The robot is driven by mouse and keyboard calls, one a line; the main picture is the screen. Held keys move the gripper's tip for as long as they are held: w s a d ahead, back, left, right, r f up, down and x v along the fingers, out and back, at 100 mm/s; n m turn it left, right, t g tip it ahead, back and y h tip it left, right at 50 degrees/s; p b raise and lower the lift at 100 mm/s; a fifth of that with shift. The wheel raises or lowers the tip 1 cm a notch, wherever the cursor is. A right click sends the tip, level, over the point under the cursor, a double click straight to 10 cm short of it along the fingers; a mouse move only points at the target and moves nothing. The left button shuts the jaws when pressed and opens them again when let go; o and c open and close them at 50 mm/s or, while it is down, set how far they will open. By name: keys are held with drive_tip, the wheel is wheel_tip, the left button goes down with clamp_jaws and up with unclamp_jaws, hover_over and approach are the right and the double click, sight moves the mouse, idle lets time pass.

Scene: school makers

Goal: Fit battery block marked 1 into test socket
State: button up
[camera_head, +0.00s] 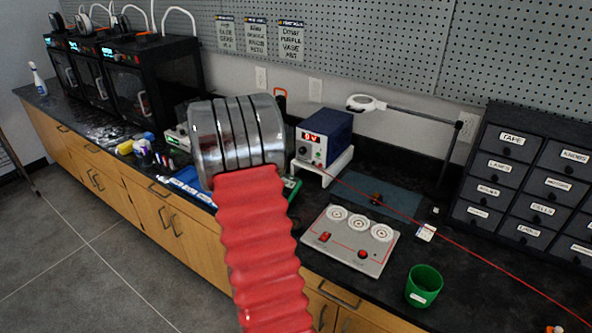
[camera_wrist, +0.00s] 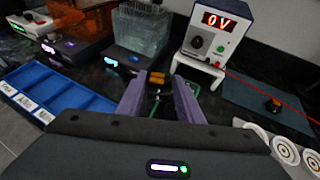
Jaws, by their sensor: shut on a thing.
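My gripper (camera_wrist: 157,88) shows in the wrist view, its two purple-grey fingers shut on a small orange-and-dark block (camera_wrist: 155,77) at the fingertips. No number can be read on this block, so I cannot tell if it is the battery block marked 1. A green edge (camera_wrist: 172,109) shows past the fingers, mostly hidden; it also shows beside my arm in the head view (camera_head: 292,190). I cannot tell whether it belongs to the test socket. In the head view, my arm hides the gripper and the block.
A power supply (camera_head: 324,138) reading 0 V stands on a white stand (camera_head: 328,166). A grey panel (camera_head: 336,254) with round white fittings, a green cup (camera_head: 423,286) and a blue mat (camera_head: 385,192) are right. A blue tray (camera_wrist: 62,97) lies left. A red wire crosses the bench.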

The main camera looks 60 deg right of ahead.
drive_tip(key=w+a+n+t+y, duration=0.15)
drive_tip(key=w+a, duration=0.25)
drive_tip(key=a, duration=0.5)
drive_tip(key=w+a+r+n+t, duration=0.1)
drive_tip(key=w+a+n+t, duration=0.1)
drive_tip(key=w+a, duration=0.45)
drive_tip(key=w+a+n+t+y, duration=0.1)
drive_tip(key=w+a+n+t, duration=0.1)
drive_tip(key=a, duration=0.8)
drive_tip(key=a+n+t+y, duration=0.3)
drive_tip(key=a+n+y, duration=0.3)
drive_tip(key=a, duration=2.4)
drive_tip(key=shift+s+a+r, duration=0.2)
drive_tip(key=shift+s+r, duration=0.2)
drive_tip(key=shift+r, duration=0.05)
drive_tip(key=shift+s+t+y, duration=0.1)
drive_tip(key=shift+t+y, duration=0.15)
